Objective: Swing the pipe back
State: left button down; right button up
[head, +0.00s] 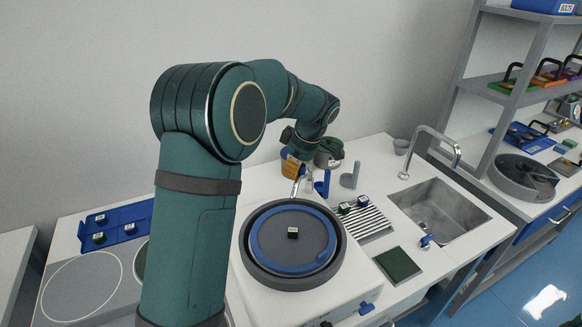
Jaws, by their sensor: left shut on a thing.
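A short silver pipe (296,185) rises at the back rim of a round polishing machine (251,272) with a blue-ringed grey disc. A small dark cube with a white label (293,233) sits on the disc. My left arm reaches over from the left, and my left gripper (301,167) is down at the top of the pipe, shut on it. The gripper's fingers are small and partly hidden by the wrist, so the exact grip is hard to see. The pipe's lower end points toward the disc's back edge. My right gripper is not in view.
A striped rack (370,224) with labelled cubes, a dark green pad (397,264) and a sink (440,212) with a tall tap lie right. A blue tray (128,222) is left.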

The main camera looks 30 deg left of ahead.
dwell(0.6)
pick_arm(q)
jog(key=a, duration=0.4)
jog(key=p+v, duration=0.1)
jog(key=v, duration=0.8)
jog(key=shift+s+d+p, duration=0.25)
jog(key=shift+d+p, duration=0.05)
jog(key=shift+p, duration=0.1)
